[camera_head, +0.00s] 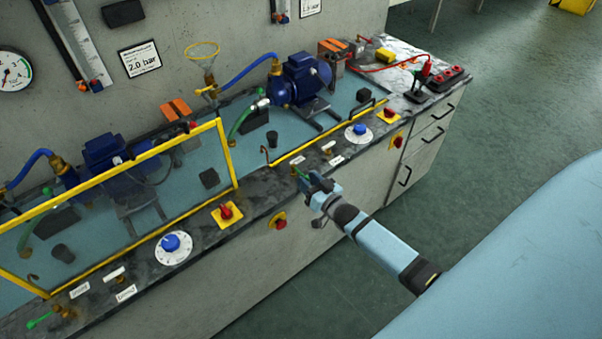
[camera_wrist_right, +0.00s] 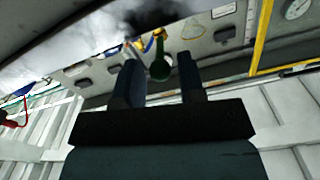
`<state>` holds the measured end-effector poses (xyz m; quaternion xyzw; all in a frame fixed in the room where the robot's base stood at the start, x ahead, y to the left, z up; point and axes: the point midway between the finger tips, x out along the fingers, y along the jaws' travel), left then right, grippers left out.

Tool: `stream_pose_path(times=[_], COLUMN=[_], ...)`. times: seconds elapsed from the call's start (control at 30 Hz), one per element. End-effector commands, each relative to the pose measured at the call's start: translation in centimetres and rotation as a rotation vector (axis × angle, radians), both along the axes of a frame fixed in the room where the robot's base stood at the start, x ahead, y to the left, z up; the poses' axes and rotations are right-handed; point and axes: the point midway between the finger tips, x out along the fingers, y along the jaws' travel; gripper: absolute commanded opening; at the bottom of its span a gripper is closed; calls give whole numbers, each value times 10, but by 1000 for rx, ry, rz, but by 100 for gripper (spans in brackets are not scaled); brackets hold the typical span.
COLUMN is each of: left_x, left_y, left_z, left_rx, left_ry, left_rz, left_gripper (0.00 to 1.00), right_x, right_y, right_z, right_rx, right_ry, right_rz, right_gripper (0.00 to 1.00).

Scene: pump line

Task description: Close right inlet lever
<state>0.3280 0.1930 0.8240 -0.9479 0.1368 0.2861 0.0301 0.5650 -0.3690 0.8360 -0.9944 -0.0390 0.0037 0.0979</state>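The right inlet lever (camera_head: 299,172) has a small green handle on a brass valve at the counter's front edge, mostly hidden behind my right gripper (camera_head: 309,184) in the head view. In the right wrist view the green handle (camera_wrist_right: 160,68) with its brass part stands between the two dark fingers of the right gripper (camera_wrist_right: 161,75). The fingers are apart, with gaps visible beside the handle, so I see no grip on it. My left gripper is not in view.
Another green-handled lever (camera_head: 40,321) sits at the counter's near left. A yellow-framed clear panel (camera_head: 228,160) stands over the left pump. Blue dials (camera_head: 359,130) and red-on-yellow switches (camera_head: 226,212) line the front edge. Open floor (camera_head: 480,120) lies to the right.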

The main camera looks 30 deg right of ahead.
Motion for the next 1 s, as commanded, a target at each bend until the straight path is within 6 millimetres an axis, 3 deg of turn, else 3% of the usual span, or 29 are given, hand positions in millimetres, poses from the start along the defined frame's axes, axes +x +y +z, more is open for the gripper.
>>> stream_pose_path(times=[0.2, 0.6, 0.77, 1.0], left_x=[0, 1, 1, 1], left_y=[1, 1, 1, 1], left_z=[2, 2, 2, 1], left_rx=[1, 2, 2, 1], left_ry=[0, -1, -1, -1], left_rz=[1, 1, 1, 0], left_gripper=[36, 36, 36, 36], right_x=[28, 35, 35, 35], right_y=[2, 3, 3, 2], right_z=[1, 0, 0, 0], right_rx=[0, 0, 0, 0], right_ry=[-1, 1, 1, 0], right_rz=[0, 0, 0, -1], right_gripper=[36, 36, 0, 0])
